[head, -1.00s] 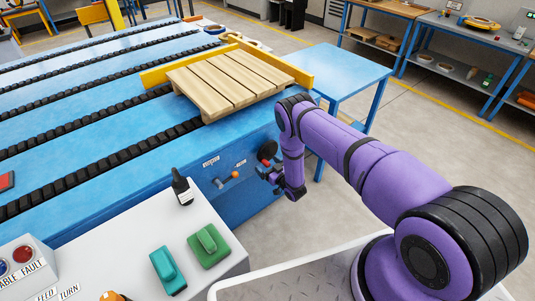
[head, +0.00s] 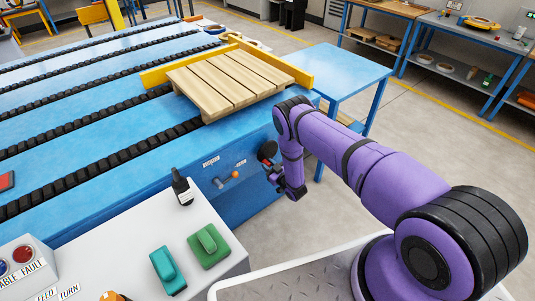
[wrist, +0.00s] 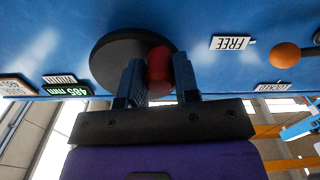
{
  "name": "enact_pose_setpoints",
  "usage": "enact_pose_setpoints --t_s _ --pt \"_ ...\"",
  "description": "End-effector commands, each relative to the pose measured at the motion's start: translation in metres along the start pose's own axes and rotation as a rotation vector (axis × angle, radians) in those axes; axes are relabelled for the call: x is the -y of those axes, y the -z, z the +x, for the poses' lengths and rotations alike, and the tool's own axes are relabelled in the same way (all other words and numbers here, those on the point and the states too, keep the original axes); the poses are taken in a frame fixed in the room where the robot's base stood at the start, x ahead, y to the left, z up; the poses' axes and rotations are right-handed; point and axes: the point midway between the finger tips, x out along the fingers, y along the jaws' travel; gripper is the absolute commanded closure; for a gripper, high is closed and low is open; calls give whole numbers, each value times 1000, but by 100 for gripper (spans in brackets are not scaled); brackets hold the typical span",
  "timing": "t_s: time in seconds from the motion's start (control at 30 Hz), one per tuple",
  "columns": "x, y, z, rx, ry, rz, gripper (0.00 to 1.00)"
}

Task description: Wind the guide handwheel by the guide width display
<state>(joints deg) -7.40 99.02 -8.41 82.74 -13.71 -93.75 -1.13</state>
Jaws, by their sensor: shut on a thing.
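The guide handwheel (wrist: 120,55) is a dark disc with a red knob (wrist: 159,68), on the blue side of the machine. It also shows small in the head view (head: 268,149), partly hidden by my arm. My gripper (wrist: 158,75) is shut on the red knob, with one finger on either side of it. In the head view my gripper (head: 272,172) is at the machine's side, its fingers hard to make out. The guide width display (wrist: 66,91) sits beside the wheel and reads 485 mm, upside down in the wrist view, by a WIDTH label (wrist: 59,79).
An orange-knobbed lever (wrist: 285,55) is close by, between labels FREE (wrist: 230,43) and LOCKED (wrist: 271,87). A wooden pallet (head: 228,84) lies on the conveyor against the yellow guide (head: 160,76).

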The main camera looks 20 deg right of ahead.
Motion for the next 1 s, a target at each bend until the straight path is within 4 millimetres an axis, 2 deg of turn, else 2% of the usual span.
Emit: enact_pose_setpoints --t_s 0.1,0.2,0.53,0.8,1.0 --pt "-5 -5 0 -1 1 -155 95" --pt "-8 -8 0 -1 -1 -240 95" --pt "-10 -9 0 0 -1 -278 95" --pt "-20 -13 0 -1 -1 -519 95" --pt "-21 -14 0 -1 -2 -546 95"
